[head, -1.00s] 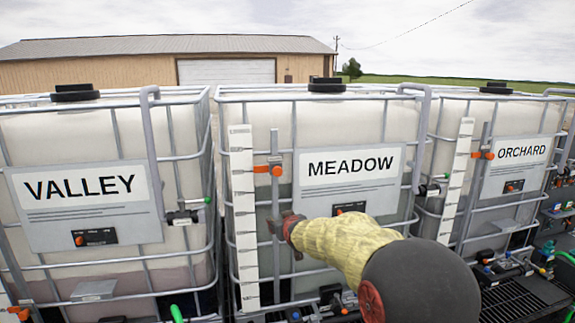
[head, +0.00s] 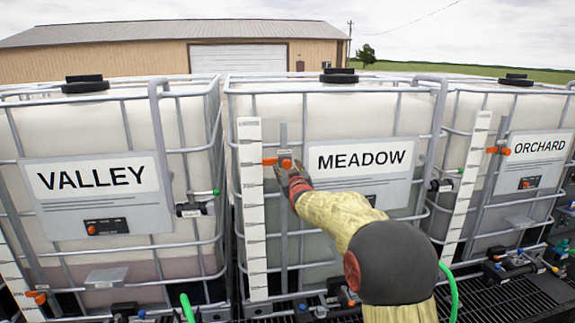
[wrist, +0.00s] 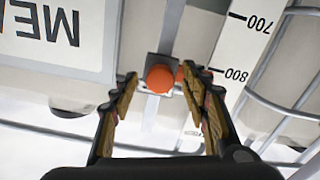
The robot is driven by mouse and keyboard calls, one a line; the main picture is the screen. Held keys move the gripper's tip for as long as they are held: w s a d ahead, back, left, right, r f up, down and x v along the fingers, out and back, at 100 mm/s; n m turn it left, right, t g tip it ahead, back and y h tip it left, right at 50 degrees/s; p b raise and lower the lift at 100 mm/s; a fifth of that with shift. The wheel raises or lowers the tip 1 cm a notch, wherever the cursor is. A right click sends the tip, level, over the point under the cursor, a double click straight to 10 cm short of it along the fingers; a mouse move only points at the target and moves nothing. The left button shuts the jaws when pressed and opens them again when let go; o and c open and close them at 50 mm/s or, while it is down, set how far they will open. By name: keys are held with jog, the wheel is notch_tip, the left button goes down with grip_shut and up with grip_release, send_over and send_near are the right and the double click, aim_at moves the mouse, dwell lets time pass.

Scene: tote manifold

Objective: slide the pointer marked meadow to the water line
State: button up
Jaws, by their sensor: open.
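The orange pointer (head: 270,161) of the meadow tank sits high on its grey upright rail (head: 284,132), beside the white scale strip (head: 251,205). Its round orange knob (wrist: 160,78) lies between the tips of my gripper (wrist: 160,76) in the wrist view. The fingers stand open on either side of it, with gaps showing. The upside-down scale in that view reads 700 and 800, and the pointer is near 800. The MEADOW label (head: 362,157) is right of the rail. The tank's lower contents look darker, but the exact water line is hard to make out now.
The VALLEY tank (head: 97,180) stands at the left and the ORCHARD tank (head: 538,146) at the right, each with its own orange pointer. Cage bars (head: 303,105) cross the meadow tank's front close to the rail. Valves and a green hose are low down.

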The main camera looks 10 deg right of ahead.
jog(key=shift+w, duration=0.45)
jog(key=c, duration=0.3)
grip_shut()
dwell(0.5)
